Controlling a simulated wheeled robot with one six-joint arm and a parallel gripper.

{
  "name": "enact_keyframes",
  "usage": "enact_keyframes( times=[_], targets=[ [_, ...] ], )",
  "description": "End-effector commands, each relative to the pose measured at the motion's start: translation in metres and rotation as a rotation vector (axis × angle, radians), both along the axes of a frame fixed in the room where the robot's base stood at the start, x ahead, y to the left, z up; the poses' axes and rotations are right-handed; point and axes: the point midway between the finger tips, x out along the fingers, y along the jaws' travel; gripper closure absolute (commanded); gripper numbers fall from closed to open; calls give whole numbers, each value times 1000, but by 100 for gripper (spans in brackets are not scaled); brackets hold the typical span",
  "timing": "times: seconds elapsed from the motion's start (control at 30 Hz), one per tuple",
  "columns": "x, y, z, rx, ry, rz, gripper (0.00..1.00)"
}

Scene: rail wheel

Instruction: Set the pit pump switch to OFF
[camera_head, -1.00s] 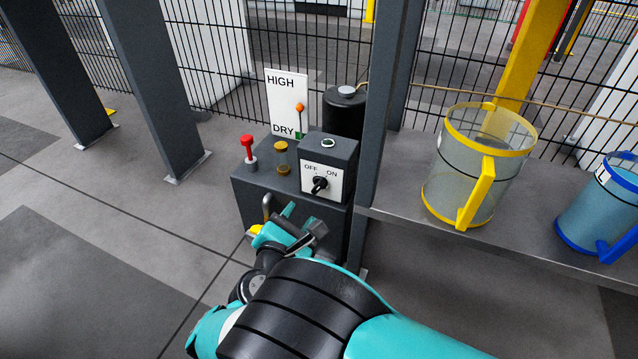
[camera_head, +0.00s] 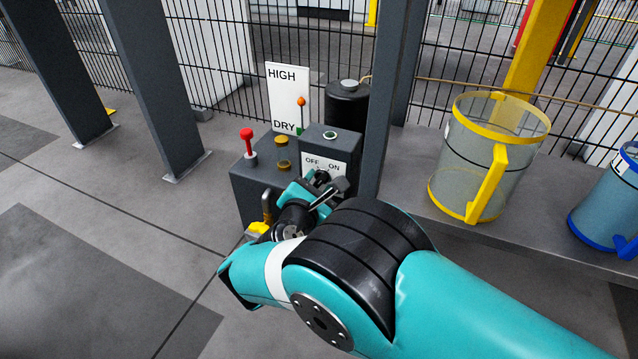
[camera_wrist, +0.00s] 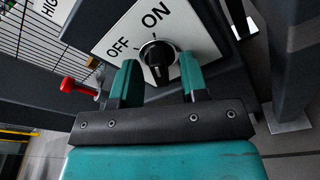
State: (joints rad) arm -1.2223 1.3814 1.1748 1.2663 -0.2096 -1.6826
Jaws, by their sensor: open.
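The pit pump switch is a black rotary knob (camera_wrist: 158,58) on a white plate (camera_wrist: 185,30) marked OFF and ON. In the wrist view, a small white mark on the knob's upper edge points towards ON. My gripper (camera_wrist: 160,64) is open, with one teal finger on each side of the knob. Gaps show between the fingers and the knob; contact is not visible. In the head view, my gripper (camera_head: 322,186) is in front of the plate (camera_head: 325,165) and hides most of the knob.
The plate is on a dark control box (camera_head: 245,185). A red-topped lever (camera_head: 247,143) and a HIGH/DRY gauge board (camera_head: 287,95) stand beside it. A dark post (camera_head: 388,100) is close on the right. Yellow-rimmed (camera_head: 475,165) and blue-rimmed (camera_head: 610,205) containers stand on a shelf.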

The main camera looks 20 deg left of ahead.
Motion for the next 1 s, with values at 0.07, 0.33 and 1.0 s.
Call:
enact_keyframes(
  times=[0.07,0.33,1.0],
  targets=[
    [0,0,0,0,0,0,60],
    [-1,0,0,0,-1,1,100],
    [-1,2,0,-402,31,3,100]
  ],
)
